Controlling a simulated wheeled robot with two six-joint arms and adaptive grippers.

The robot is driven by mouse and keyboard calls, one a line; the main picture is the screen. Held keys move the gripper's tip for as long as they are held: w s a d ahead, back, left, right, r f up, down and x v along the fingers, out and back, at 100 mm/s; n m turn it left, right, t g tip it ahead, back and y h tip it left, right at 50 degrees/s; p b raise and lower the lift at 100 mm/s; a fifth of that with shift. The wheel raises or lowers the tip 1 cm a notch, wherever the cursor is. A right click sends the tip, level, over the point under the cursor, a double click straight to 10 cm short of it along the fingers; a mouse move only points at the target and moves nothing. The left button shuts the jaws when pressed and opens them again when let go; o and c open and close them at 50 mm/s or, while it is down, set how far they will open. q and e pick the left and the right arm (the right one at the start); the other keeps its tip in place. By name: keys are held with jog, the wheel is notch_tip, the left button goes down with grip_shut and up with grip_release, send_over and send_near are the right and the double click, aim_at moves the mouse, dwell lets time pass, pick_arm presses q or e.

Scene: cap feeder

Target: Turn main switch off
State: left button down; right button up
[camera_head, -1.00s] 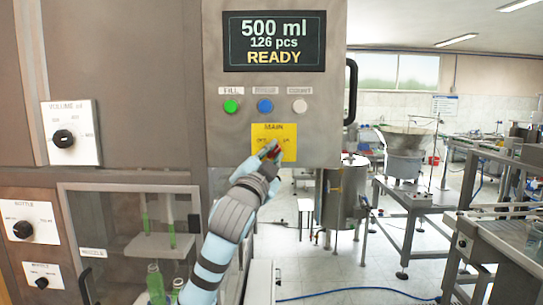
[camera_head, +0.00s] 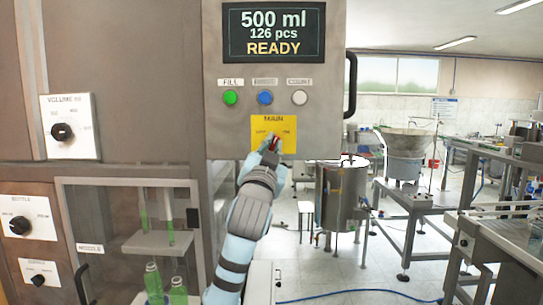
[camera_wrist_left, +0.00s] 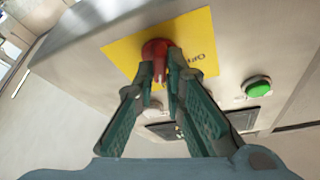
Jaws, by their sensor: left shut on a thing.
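The main switch is a red knob (camera_wrist_left: 157,50) on a yellow plate (camera_head: 286,124) marked MAIN, low on the grey control panel (camera_head: 225,145). My left gripper (camera_wrist_left: 165,75) is shut on the red knob, with one finger on each side of it in the left wrist view. In the head view my left gripper (camera_head: 268,148) reaches up to the plate from below and hides most of the knob. I cannot read the knob's exact position. My right gripper is not in view.
Above the plate are a green FILL button (camera_head: 230,97), a blue button (camera_head: 265,97) and a white button (camera_head: 300,98). The display (camera_head: 274,32) reads 500 ml, 126 pcs, READY. A black handle (camera_head: 350,84) sticks out at the panel's right edge.

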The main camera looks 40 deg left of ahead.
pick_arm(q)
jog(key=n+y+b, duration=0.1)
jog(key=n, duration=0.2)
jog(key=n+g+y+b, duration=0.1)
jog(key=n+y+b, duration=0.1)
jog(key=n, duration=0.1)
jog(key=shift+d+f+n+g, duration=0.1)
jog(key=shift+f+n+g, duration=0.1)
jog(key=shift+n+g, duration=0.15)
jog(key=n+g+y+b, duration=0.1)
jog(key=n, duration=0.1)
jog(key=n+g+y+b, duration=0.1)
jog(key=n, duration=0.2)
jog(key=shift+w+d+n+b, duration=0.1)
jog(key=shift+w+n+b, duration=0.05)
jog(key=shift+n+b, duration=0.2)
jog(key=n, duration=0.1)
jog(key=n+g+y, duration=0.1)
jog(key=n, duration=0.1)
jog(key=shift+r+n+g, duration=0.15)
jog(key=shift+n+g, duration=0.1)
jog(key=shift+n, duration=0.05)
jog(key=shift+n+g+y, duration=0.3)
jog(key=shift+n+g, duration=0.5)
jog(key=shift+n, duration=1.1)
jog(key=c, duration=1.7)
grip_release()
jog(key=shift+r, duration=0.1)
jog(key=shift+o, duration=0.2)
